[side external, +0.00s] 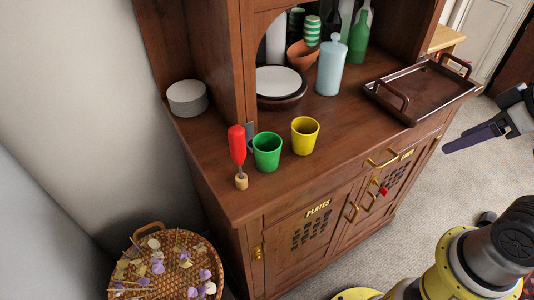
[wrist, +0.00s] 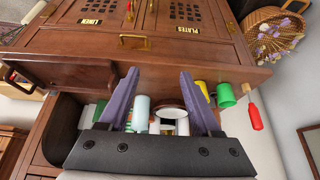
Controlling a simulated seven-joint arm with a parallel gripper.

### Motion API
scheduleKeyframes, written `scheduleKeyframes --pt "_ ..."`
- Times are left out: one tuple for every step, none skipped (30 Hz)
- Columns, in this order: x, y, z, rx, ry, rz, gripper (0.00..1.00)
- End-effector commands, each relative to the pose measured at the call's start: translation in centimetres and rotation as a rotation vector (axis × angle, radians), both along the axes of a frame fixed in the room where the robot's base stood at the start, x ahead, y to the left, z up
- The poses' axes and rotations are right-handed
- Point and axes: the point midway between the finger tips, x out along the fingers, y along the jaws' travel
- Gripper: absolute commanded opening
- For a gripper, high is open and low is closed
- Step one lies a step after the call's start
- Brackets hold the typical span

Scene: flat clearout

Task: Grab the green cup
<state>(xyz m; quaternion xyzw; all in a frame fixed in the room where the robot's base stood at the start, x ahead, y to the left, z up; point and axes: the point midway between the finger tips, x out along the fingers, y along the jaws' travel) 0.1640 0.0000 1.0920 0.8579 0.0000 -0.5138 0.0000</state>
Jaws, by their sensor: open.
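The green cup (side external: 267,152) stands upright near the front edge of the wooden cabinet's counter, between a red-handled tool and a yellow cup (side external: 305,136). In the wrist view the green cup (wrist: 226,95) shows right of my fingers, beside the yellow cup (wrist: 203,91), which a finger partly hides. My gripper (wrist: 158,72) is open with nothing between its purple fingers. In the side view my gripper (side external: 475,136) is at the right edge, partly out of frame, well away from the green cup and past the brown tray.
The red-handled tool (side external: 237,146) stands close left of the green cup. A dark tray (side external: 425,88), pale blue bottle (side external: 330,67), green bottle (side external: 359,40), stacked plates (side external: 279,82) and a white round container (side external: 187,98) occupy the counter. A wicker basket (side external: 168,262) stands below left.

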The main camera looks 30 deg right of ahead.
Motion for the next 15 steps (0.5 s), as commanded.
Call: scheduleKeyframes --pt "0.0 0.0 0.0 0.0 0.0 0.0 0.76" --pt "0.0 0.0 0.0 0.0 0.0 0.0 0.81" --pt "0.0 0.0 0.0 0.0 0.0 0.0 0.88" --pt "0.0 0.0 0.0 0.0 0.0 0.0 0.94" --pt "0.0 0.0 0.0 0.0 0.0 0.0 0.99" --pt "0.0 0.0 0.0 0.0 0.0 0.0 1.0" --pt "0.0 0.0 0.0 0.0 0.0 0.0 1.0" --pt "0.0 0.0 0.0 0.0 0.0 0.0 1.0" --pt "0.0 0.0 0.0 0.0 0.0 0.0 1.0" --pt "0.0 0.0 0.0 0.0 0.0 0.0 1.0" --pt "0.0 0.0 0.0 0.0 0.0 0.0 1.0" --pt "0.0 0.0 0.0 -0.002 0.0 0.004 1.0" --pt "0.0 0.0 0.01 -0.005 0.0 0.01 1.0" --pt "-0.04 0.0 -0.01 -0.01 0.002 0.019 1.0" --pt "-0.17 0.0 -0.08 -0.02 0.009 0.038 1.0"
